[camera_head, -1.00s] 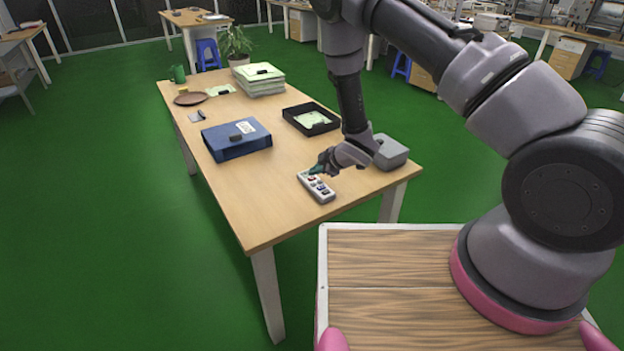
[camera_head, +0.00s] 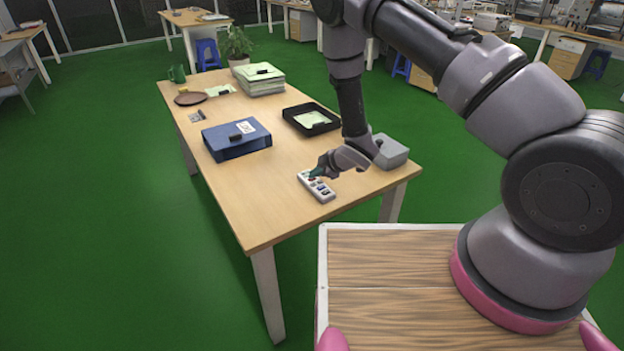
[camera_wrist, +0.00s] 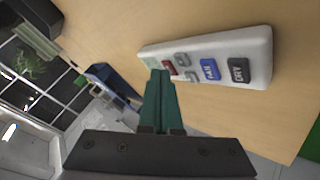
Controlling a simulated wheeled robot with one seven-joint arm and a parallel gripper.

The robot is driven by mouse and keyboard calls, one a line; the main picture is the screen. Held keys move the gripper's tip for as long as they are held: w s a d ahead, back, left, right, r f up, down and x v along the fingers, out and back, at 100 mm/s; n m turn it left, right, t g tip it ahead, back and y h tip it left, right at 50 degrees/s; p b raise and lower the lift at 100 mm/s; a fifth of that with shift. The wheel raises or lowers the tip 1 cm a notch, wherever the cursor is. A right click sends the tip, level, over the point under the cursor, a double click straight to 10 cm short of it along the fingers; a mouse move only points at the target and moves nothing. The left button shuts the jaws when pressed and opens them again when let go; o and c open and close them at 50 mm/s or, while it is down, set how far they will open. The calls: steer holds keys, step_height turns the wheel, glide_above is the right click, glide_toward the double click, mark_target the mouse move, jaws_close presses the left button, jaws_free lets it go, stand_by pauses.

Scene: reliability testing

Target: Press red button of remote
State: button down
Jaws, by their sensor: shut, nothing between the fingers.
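The white remote (camera_head: 318,188) lies on the wooden table near its front right part. In the wrist view the remote (camera_wrist: 258,50) shows a blue button (camera_wrist: 210,69), a black button (camera_wrist: 239,71), small grey buttons and the red button (camera_wrist: 170,68). The red button is partly hidden behind my fingertips. My gripper (camera_head: 313,174) is shut and empty, and its green fingers (camera_wrist: 158,75) reach to the remote's far end beside the red button. I cannot tell whether the fingertips touch it.
A grey box (camera_head: 391,152) stands right behind my gripper. A black tray (camera_head: 311,119), a blue binder (camera_head: 236,138) and a paper stack (camera_head: 260,79) are farther back on the table (camera_head: 262,210). The table's front left part is clear.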

steer(key=shift+r, duration=0.1)
stand_by(0.3)
steer(key=shift+r, duration=0.6)
steer(key=shift+r, duration=2.5)
